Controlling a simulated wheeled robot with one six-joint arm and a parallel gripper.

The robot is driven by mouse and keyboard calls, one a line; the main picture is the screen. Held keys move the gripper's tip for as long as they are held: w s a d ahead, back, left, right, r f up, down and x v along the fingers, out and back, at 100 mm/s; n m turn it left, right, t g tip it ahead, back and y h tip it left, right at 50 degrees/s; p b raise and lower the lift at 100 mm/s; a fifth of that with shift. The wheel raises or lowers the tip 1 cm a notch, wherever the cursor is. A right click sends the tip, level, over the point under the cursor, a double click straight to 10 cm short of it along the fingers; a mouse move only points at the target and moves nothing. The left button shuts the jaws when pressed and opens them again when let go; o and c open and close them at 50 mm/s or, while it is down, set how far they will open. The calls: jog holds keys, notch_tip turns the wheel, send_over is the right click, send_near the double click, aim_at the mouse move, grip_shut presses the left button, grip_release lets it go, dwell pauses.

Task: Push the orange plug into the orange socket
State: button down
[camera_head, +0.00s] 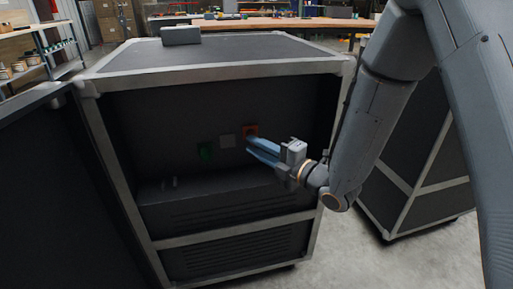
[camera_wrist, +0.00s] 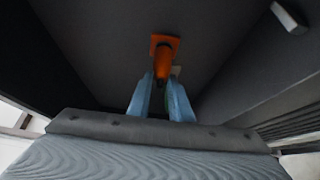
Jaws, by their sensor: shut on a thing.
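The orange socket (camera_head: 251,131) is a square plate on the dark inner back wall of the open case. It also shows in the wrist view (camera_wrist: 164,40), straight beyond the fingertips. My gripper (camera_head: 248,144) reaches in from the right, its blue fingers pointing at the socket. In the wrist view my gripper (camera_wrist: 161,84) is shut on the orange plug (camera_wrist: 163,63), which is darker toward the fingers. The plug overlaps the socket in this view; I cannot tell how deep it sits. In the head view the plug is hidden by the fingers.
The case's side walls and metal frame (camera_head: 104,150) surround the opening. A small grey block (camera_head: 181,35) lies on top.

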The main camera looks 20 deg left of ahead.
jog(key=shift+w+a, duration=0.2)
jog(key=shift+w, duration=0.1)
jog(key=c, duration=1.5)
grip_release()
jog(key=shift+c, duration=0.2)
jog(key=v, duration=0.8)
jog(key=shift+a, duration=0.1)
